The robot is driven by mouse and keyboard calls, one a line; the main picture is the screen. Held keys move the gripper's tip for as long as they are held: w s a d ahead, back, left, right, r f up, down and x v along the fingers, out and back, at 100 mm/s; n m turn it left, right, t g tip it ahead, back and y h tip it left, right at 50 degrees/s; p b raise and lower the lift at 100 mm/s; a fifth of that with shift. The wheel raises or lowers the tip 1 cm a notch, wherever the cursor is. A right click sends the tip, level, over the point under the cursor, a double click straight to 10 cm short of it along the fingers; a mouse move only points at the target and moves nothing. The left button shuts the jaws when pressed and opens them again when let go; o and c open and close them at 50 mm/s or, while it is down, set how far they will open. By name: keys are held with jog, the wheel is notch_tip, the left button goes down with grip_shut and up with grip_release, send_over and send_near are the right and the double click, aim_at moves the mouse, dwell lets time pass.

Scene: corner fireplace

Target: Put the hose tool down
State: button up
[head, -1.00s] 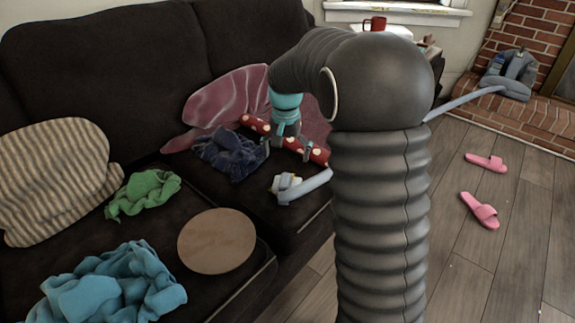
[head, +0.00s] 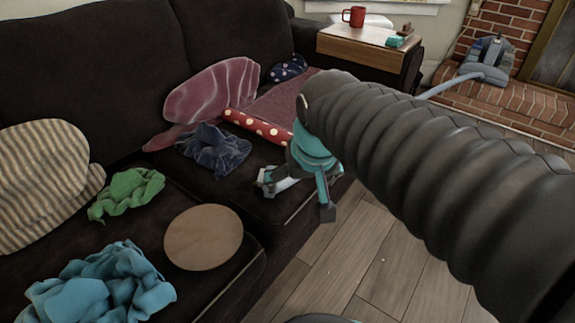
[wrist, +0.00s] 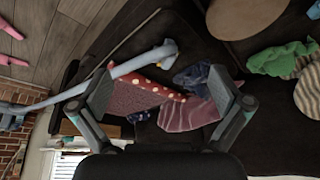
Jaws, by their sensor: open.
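The hose tool is the pale grey-blue end of a vacuum hose. In the head view the hose tool (head: 283,185) lies at the front of the right sofa seat, partly hidden by my gripper. In the wrist view the hose tool (wrist: 160,52) lies ahead of the jaws, and its tube runs left behind one finger. My gripper (head: 296,196) is open, over the seat's front edge beside the tool. In the wrist view the jaws of my gripper (wrist: 165,90) are wide apart with nothing clearly held. Contact with the tool cannot be told.
A red polka-dot roll (head: 258,128), a dark blue cloth (head: 215,148) and a pink striped cushion (head: 212,92) lie behind the tool. A round brown disc (head: 203,237) is on the left seat. The vacuum (head: 487,60) stands on the brick hearth. My arm hides floor at right.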

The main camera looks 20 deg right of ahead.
jog(key=s+f+n+t, duration=0.1)
jog(key=s, duration=0.5)
jog(key=shift+f, duration=0.35)
